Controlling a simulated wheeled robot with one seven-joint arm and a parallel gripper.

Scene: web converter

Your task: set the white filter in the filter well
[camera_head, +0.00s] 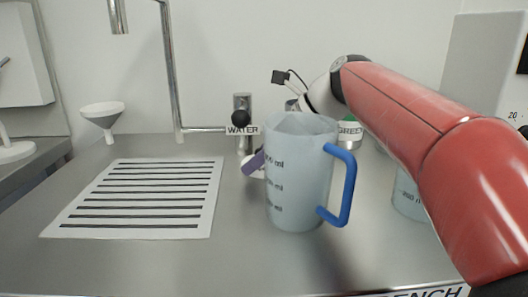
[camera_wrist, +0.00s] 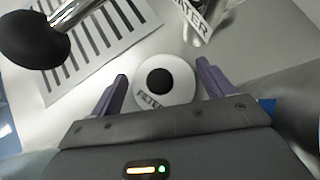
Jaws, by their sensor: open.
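In the wrist view a round white piece (camera_wrist: 179,92) with a black centre and a label reading "FILTE…" lies between and beyond my fingertips. I cannot tell whether it is the white filter or the filter well, nor whether the black centre is a hole or a knob. My gripper (camera_wrist: 161,72) is open, its two purple fingers apart on either side of this piece, with nothing visibly held. In the head view the jug mostly hides my gripper; a purple finger (camera_head: 254,161) shows at the jug's left edge, above a bit of white (camera_head: 259,174).
A translucent jug (camera_head: 292,190) with a blue handle stands in front of my gripper. The WATER tap (camera_head: 241,118) is close behind; its black knob (camera_wrist: 34,40) looms in the wrist view. A striped sheet (camera_head: 145,197) and white funnel (camera_head: 103,112) are left. A GREEN-labelled container (camera_head: 350,131) is right.

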